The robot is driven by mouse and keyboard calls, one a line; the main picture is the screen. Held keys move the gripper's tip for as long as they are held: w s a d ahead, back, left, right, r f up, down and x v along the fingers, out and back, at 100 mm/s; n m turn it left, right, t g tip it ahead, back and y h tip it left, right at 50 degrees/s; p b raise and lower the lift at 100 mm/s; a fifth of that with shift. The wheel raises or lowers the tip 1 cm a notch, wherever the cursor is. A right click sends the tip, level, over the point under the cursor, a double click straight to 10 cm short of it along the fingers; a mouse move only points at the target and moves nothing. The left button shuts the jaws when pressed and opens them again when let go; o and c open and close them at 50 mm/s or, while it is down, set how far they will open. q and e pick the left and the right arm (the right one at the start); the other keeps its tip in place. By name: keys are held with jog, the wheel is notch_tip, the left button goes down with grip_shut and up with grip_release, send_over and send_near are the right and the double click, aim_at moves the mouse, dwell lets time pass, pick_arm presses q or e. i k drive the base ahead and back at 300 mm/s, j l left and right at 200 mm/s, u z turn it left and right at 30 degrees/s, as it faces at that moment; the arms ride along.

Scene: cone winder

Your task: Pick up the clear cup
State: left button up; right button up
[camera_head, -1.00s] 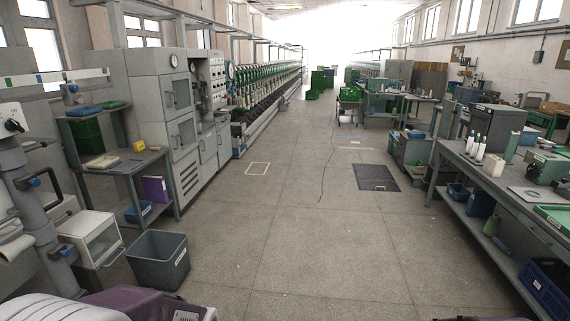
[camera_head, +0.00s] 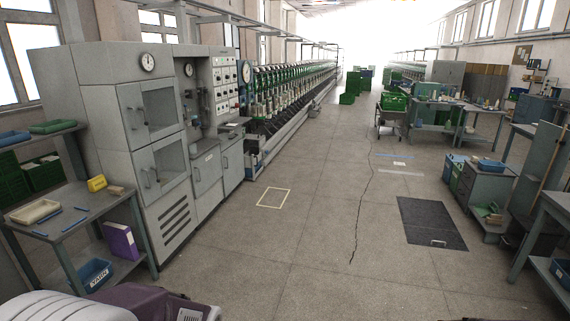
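I cannot make out a clear cup anywhere in the head view. Neither of my grippers shows. Only parts of my own body show along the bottom edge, at the left and right. The grey side table (camera_head: 77,222) at the left holds a cream tray, blue pens and a small yellow item. No clear cup can be made out on it. The far workbench (camera_head: 438,107) at the right carries small items too distant to tell apart.
A grey cabinet machine (camera_head: 150,130) stands along the left, with a long winder row behind it. A dark floor hatch (camera_head: 430,222) lies right of centre. A drawer cabinet (camera_head: 484,190) and a bench (camera_head: 560,205) stand at the right. The central aisle floor is clear.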

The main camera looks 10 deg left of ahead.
aim_at(192, 147)
jog(key=i+j+u, duration=0.4)
jog(key=i, duration=0.9)
jog(key=i+l+u, duration=0.15)
jog(key=i+u, duration=0.25)
jog(key=i, duration=0.9)
jog(key=i+u, duration=0.1)
jog(key=i, duration=0.35)
jog(key=i+l+u, duration=0.15)
jog(key=i, duration=0.35)
jog(key=i+u, duration=0.1)
jog(key=i, duration=0.35)
jog(key=i+l+u, duration=0.15)
jog(key=i, duration=0.3)
jog(key=i+l+u, duration=0.1)
jog(key=i+l, duration=0.15)
jog(key=i, duration=0.2)
jog(key=i+l+u, duration=0.1)
jog(key=i+l, duration=0.15)
jog(key=i, duration=0.2)
